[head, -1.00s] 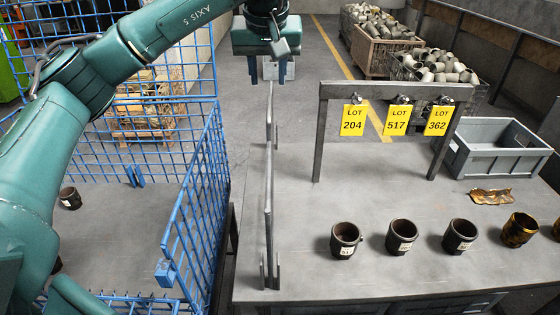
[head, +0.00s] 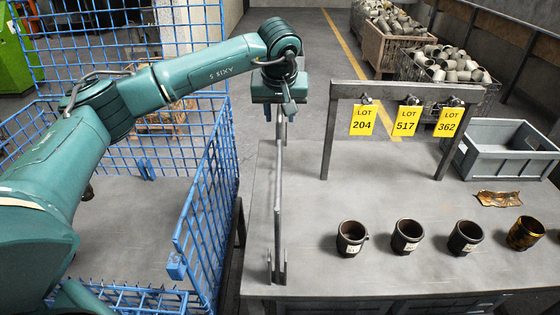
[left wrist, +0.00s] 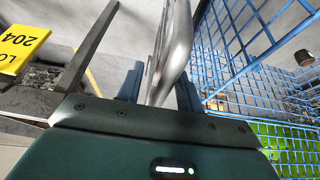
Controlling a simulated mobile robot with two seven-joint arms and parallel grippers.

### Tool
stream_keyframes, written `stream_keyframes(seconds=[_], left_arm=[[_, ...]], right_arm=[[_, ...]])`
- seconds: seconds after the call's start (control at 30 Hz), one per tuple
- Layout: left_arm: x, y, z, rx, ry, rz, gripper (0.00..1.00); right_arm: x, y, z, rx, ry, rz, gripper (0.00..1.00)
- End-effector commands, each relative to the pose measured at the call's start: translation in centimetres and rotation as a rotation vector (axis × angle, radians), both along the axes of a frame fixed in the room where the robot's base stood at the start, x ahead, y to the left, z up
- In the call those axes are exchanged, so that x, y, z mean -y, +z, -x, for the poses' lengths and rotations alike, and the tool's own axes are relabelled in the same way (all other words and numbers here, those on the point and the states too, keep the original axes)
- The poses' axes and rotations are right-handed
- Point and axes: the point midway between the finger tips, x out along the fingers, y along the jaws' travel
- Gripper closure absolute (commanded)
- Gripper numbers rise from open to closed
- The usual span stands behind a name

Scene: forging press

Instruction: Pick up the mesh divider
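The mesh divider (head: 278,200) appears to be the grey metal panel standing upright near the left edge of the grey table (head: 400,275). I see it almost edge-on, so its mesh face barely shows. My left gripper (head: 279,112) is over its far upper end, pointing down. In the left wrist view the divider's grey frame (left wrist: 174,45) passes between the two blue fingers of the left gripper (left wrist: 160,88). The fingers stand apart, one on each side of it, and I cannot see clear contact. My right gripper is in neither view.
A blue mesh cage (head: 205,215) stands left of the table. A grey frame (head: 400,88) with yellow lot tags (head: 362,120) stands right of the divider. Several dark cups (head: 408,235), a brown piece (head: 498,199) and a grey crate (head: 508,150) are further right.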

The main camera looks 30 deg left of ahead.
Motion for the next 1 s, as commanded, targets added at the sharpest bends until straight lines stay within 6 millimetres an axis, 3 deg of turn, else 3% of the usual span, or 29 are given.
stream_keyframes(seconds=[0.9,1.0], left_arm=[[0.02,-0.47,0.03,-0.001,0.0,0.0,0.64],[0.02,-0.47,0.03,-0.001,0.0,0.0,0.72]], right_arm=[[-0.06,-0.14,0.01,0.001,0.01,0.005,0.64],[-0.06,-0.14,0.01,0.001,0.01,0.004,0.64]])
